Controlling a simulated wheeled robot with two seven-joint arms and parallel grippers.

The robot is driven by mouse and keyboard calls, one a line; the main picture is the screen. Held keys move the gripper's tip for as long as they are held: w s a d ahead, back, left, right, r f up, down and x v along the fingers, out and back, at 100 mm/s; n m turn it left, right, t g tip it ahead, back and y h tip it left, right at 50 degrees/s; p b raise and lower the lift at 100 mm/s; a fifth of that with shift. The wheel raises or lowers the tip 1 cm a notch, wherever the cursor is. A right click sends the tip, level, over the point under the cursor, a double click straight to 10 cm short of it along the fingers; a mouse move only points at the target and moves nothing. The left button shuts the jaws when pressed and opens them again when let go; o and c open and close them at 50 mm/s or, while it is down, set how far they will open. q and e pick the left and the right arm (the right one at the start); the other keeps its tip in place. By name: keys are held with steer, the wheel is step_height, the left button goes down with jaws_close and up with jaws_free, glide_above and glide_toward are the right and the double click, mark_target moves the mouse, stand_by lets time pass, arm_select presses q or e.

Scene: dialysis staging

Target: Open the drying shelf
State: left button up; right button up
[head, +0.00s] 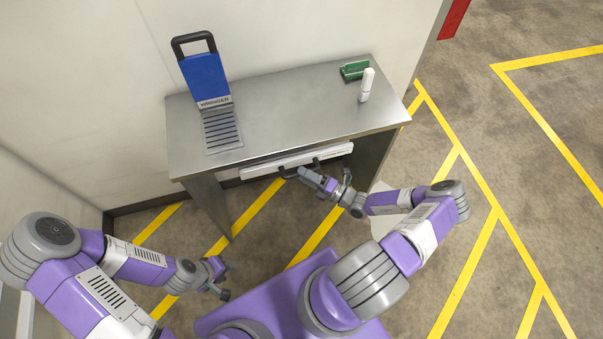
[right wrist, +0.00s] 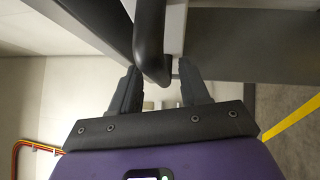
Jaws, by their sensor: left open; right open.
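The drying shelf (head: 333,153) is a white slab under the front edge of the steel table, with a dark handle (head: 316,163) on its front. It looks pushed in, with only its front showing. My right gripper (head: 298,174) is at the left part of the handle. In the right wrist view the dark handle (right wrist: 149,40) runs down between the two open fingers of my right gripper (right wrist: 163,88), and the fingers are not closed on it. My left gripper (head: 228,280) is open and empty, low over the floor, away from the table.
On the steel table (head: 290,115) stand a blue wringer (head: 205,77) with a slotted plate, a green item (head: 354,70) and a white bottle (head: 366,86). A wall runs behind the table. The floor in front has yellow lines and free room.

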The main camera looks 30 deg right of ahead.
steer(key=shift+w+a+r, duration=0.1)
steer(key=shift+w+a, duration=0.3)
steer(key=shift+w, duration=0.2)
jaws_close()
